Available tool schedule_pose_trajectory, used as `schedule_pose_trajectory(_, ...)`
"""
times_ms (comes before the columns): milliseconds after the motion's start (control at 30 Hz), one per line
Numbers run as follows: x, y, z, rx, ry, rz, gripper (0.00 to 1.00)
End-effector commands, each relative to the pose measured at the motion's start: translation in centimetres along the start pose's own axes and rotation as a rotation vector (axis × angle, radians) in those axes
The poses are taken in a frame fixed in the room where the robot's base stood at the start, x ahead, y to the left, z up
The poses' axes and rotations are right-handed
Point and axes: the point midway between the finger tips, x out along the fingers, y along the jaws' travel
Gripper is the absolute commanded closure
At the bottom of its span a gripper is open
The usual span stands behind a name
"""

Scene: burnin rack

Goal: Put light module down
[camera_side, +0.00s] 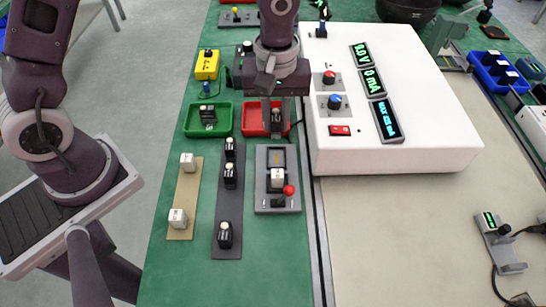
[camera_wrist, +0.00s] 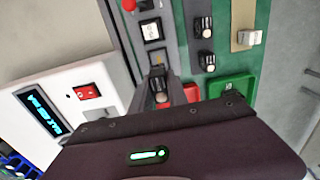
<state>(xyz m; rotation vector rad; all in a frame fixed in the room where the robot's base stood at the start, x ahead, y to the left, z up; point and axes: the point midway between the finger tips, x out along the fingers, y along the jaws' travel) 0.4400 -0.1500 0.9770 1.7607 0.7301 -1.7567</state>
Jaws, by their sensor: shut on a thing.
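My gripper (camera_side: 276,115) is over the red tray (camera_side: 254,118), pointing down, and shut on a small dark module (camera_wrist: 158,84) with a pale knob. I cannot tell whether this module touches the tray floor. A white, light module (camera_side: 277,177) sits in the grey fixture (camera_side: 262,202), beside a red ball-topped lever; it also shows in the wrist view (camera_wrist: 152,31). Two more light modules stand on the beige strip, an upper one (camera_side: 187,161) and a lower one (camera_side: 177,218). Several dark modules (camera_side: 225,235) stand on the dark grey strip (camera_side: 229,203).
A green tray (camera_side: 193,128) holding a dark module (camera_side: 208,114) is left of the red tray. A yellow box (camera_side: 207,65) stands behind it. The white instrument case (camera_side: 425,140) with lit displays is close on the right. The green mat (camera_side: 270,265) is clear at the front.

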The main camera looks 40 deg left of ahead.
Motion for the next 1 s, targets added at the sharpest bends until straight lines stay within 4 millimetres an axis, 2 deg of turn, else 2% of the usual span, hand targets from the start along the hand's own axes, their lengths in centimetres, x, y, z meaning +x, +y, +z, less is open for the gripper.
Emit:
schedule_pose_trajectory(200, 4.7, 0.2, -0.5, 0.002, -0.006, -0.006, 1.00)
schedule_pose_trajectory(367, 6.8, 0.2, -0.5, 0.003, -0.004, -0.003, 1.00)
schedule_pose_trajectory(500, 9.3, 0.2, -0.4, 0.003, -0.004, -0.005, 1.00)
schedule_pose_trajectory(867, 10.1, 0.2, -0.4, 0.002, -0.003, -0.002, 1.00)
schedule_pose_trajectory(900, 10.1, 0.2, -0.4, 0.002, -0.003, -0.001, 0.73)
schedule_pose_trajectory(967, 10.0, 0.2, -0.5, 0.002, -0.003, -0.001, 0.61)
schedule_pose_trajectory(1000, 10.0, 0.2, -0.5, 0.002, -0.003, -0.001, 0.59)
